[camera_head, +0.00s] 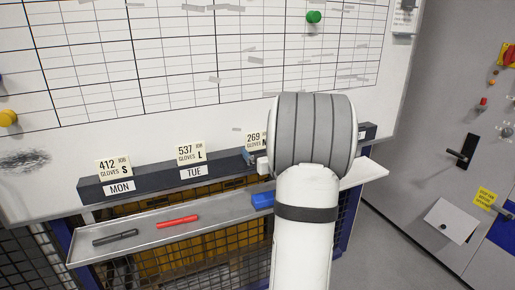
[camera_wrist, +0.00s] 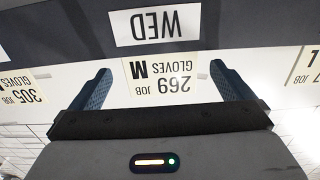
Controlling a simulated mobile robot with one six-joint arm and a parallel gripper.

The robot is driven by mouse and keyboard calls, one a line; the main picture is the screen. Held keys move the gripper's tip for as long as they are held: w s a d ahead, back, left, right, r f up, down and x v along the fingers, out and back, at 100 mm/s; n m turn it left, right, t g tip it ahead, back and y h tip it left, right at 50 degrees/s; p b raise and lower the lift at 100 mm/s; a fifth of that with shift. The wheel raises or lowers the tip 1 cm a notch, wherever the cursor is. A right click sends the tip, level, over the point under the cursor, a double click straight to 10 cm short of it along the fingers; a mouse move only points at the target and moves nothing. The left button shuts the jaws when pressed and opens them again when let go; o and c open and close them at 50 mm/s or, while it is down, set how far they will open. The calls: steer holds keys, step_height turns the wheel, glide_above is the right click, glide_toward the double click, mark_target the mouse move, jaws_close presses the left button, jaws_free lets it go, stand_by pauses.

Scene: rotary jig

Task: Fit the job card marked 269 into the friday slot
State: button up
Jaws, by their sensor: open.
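The job card marked 269 (camera_wrist: 161,80) stands in the rail above the WED label (camera_wrist: 159,24); the wrist view shows it upside down. In the head view the card (camera_head: 254,140) is partly hidden by my arm. My gripper (camera_wrist: 161,76) is open, with one blue finger on each side of the card and a visible gap to both edges. In the head view only a bit of my gripper (camera_head: 250,158) shows.
The dark rail (camera_head: 140,182) also holds card 412 (camera_head: 112,167) at MON and card 537 (camera_head: 190,152) at TUE. Card 305 (camera_wrist: 22,90) stands beside WED in the wrist view. A tray (camera_head: 215,213) below holds a black marker (camera_head: 115,238), red marker (camera_head: 177,221) and blue object (camera_head: 263,201).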

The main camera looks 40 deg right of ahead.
mark_target(258, 147)
steer(key=x, duration=0.2)
steer(key=shift+w+d, duration=0.1)
steer(key=shift+w, duration=0.25)
steer(key=shift+c, duration=0.6)
steer(key=c, duration=0.8)
